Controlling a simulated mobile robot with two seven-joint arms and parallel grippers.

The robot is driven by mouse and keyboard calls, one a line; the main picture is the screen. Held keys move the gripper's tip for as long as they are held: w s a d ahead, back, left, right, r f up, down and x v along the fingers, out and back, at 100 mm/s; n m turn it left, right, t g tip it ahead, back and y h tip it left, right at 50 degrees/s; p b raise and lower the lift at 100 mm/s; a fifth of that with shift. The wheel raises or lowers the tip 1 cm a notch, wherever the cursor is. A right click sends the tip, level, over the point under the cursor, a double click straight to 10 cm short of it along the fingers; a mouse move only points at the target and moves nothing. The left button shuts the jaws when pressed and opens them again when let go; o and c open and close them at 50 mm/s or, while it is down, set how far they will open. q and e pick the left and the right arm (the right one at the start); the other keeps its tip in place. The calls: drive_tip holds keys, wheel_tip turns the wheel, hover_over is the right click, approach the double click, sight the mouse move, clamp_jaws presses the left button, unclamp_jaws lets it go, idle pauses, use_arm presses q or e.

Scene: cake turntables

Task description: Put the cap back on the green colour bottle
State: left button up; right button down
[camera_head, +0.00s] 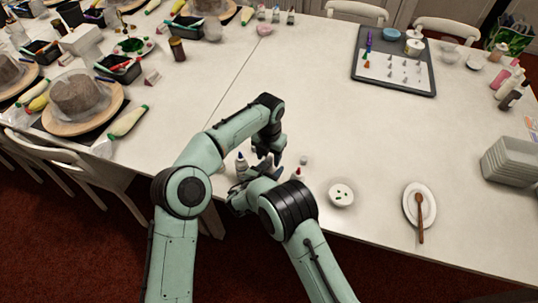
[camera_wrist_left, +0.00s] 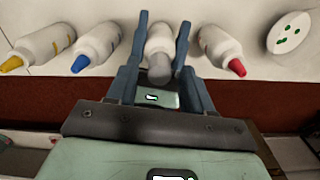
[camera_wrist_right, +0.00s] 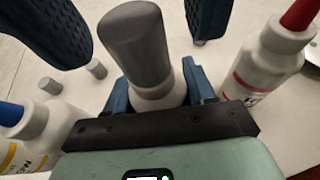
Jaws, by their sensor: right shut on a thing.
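A white bottle (camera_wrist_right: 158,97) stands between the fingers of my right gripper (camera_wrist_right: 157,88), which is shut on it. A tall grey cap (camera_wrist_right: 137,40) sits over its top, hiding the nozzle, so no green shows. The left wrist view also shows this bottle (camera_wrist_left: 160,36) and cap (camera_wrist_left: 158,68). My left gripper (camera_wrist_left: 163,40) is open, its fingers on either side of the bottle and cap with gaps. In the head view my left gripper (camera_head: 268,165) is above the front table edge; the arms hide the bottle there.
A blue-tipped bottle (camera_wrist_left: 95,47) and a yellow-tipped one (camera_wrist_left: 40,46) stand left, a red-tipped one (camera_wrist_left: 222,50) right. Two small grey caps (camera_wrist_right: 97,68) (camera_wrist_right: 48,85) stand on the table. A white dish (camera_head: 341,194) and plate with brush (camera_head: 419,205) lie right. The table's middle is clear.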

use_arm(q)
drive_tip(key=shift+r, duration=2.3)
drive_tip(key=shift+c, duration=0.3)
